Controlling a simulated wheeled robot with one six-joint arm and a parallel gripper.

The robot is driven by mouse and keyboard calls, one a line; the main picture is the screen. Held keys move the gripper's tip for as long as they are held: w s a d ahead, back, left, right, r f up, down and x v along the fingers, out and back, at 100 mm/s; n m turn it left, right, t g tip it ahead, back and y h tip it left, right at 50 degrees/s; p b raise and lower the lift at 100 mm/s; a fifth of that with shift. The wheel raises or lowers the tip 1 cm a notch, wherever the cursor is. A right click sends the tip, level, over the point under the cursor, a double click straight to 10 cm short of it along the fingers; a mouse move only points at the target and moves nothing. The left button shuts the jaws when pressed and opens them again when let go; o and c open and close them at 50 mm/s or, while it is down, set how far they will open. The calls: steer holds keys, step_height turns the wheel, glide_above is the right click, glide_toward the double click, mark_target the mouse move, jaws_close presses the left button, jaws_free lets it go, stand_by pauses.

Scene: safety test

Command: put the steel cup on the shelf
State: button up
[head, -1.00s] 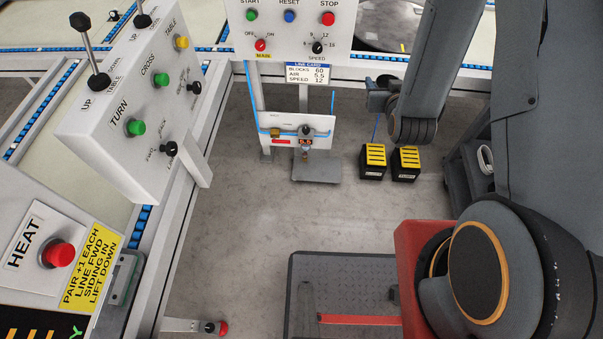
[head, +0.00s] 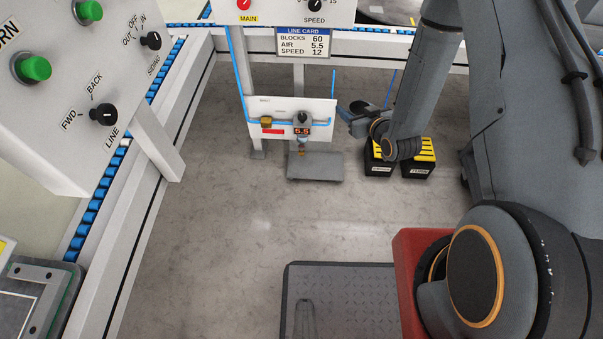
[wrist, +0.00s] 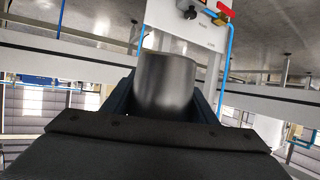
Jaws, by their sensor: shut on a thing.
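The steel cup (wrist: 166,85) is a plain grey metal cylinder in the wrist view. It sits between the two dark fingers of my gripper (wrist: 165,103), which is shut on it. No other clear shelf shows.
The white air panel (head: 285,112) carries a gauge, a valve and blue hose. Two black boxes with yellow tops (head: 417,170) stand behind my arm. A control box (head: 85,90) and conveyor frame line the left. The middle floor is clear.

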steer(key=w+a+f+n+g+y+b, duration=0.1)
steer(key=f+n+y+b, duration=0.1)
steer(key=f+b, duration=0.8)
steer(key=w+a+f+n+g+y+b, duration=0.1)
steer(key=f+b, duration=1)
steer(key=f, duration=1.1)
steer(key=w+a+f+n+g+y+b, duration=0.2)
steer(key=f+b, duration=0.9)
steer(key=f, duration=0.6)
steer(key=shift+w+a+n+y, duration=0.3)
steer(key=shift+w+a+n, duration=0.1)
steer(key=shift+a+n, duration=0.25)
steer(key=shift+w+a+f, duration=0.1)
steer(key=shift+w+a, duration=0.05)
steer(key=shift+a, duration=0.15)
steer(key=b, duration=0.5)
glide_above(295, 163)
steer(key=s+d, duration=0.2)
steer(key=d, duration=0.1)
steer(key=shift+s+d, duration=0.15)
steer(key=w+a+b, duration=0.1)
steer(key=w+a, duration=0.1)
steer(key=a, duration=0.1)
steer(key=shift+w+a+b, duration=0.15)
steer(key=shift+w+b, duration=0.15)
steer(key=shift+b, duration=0.05)
steer(key=shift+f+b, duration=0.4)
steer(key=shift+f, duration=0.35)
steer(key=shift+s+r, duration=0.1)
